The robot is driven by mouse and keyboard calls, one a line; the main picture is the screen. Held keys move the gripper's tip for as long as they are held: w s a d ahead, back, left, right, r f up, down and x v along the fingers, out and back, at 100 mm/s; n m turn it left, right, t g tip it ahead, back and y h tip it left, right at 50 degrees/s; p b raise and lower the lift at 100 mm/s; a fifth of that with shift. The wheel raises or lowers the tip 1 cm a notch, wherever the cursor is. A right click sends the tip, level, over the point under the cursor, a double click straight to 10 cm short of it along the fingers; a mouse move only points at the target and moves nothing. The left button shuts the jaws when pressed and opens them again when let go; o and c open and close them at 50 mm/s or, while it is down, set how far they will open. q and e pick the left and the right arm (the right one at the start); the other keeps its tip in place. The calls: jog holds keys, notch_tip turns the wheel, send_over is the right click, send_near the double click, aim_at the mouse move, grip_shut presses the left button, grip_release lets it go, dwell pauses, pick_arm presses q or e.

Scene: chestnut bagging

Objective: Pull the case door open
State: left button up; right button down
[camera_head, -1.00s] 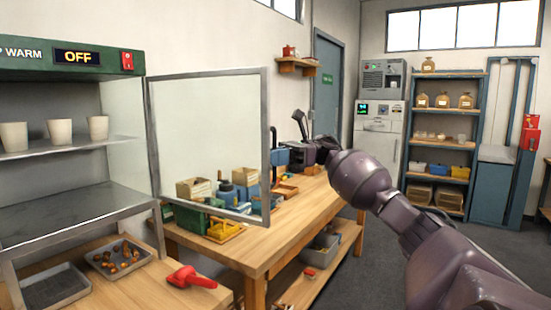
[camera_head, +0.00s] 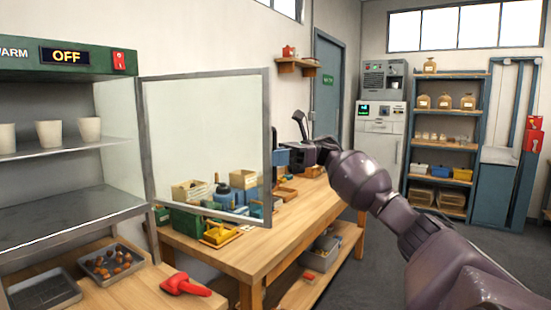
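The case door (camera_head: 205,130) is a glass pane in a grey metal frame. It stands swung out from the right side of the green-topped warming case (camera_head: 90,65), and the case front is open. A short dark blue upright piece, seemingly the handle (camera_head: 274,137), shows at the door's free right edge. My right gripper (camera_head: 300,128) is just right of that edge, with a dark finger pointing up. Whether its fingers close on the handle is too small to tell. My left gripper is not in view.
White cups (camera_head: 54,133) stand on the case shelf. Below are a tray of chestnuts (camera_head: 112,262) and a red scoop (camera_head: 185,285). A wooden workbench (camera_head: 260,250) with boxes and tools runs behind and below the door. Grey floor is free at the right.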

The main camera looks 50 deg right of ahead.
jog(key=c, duration=1.2)
grip_release()
jog(key=shift+w, duration=0.1)
jog(key=shift+c, duration=0.2)
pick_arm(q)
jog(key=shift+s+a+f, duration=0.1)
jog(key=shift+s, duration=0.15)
pick_arm(e)
jog(key=shift+o, duration=0.3)
pick_arm(q)
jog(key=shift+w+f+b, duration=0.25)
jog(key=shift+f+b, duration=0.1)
jog(key=shift+b, duration=0.35)
pick_arm(e)
jog(key=v, duration=1)
jog(key=shift+s+d, duration=0.25)
jog(key=shift+d, duration=0.1)
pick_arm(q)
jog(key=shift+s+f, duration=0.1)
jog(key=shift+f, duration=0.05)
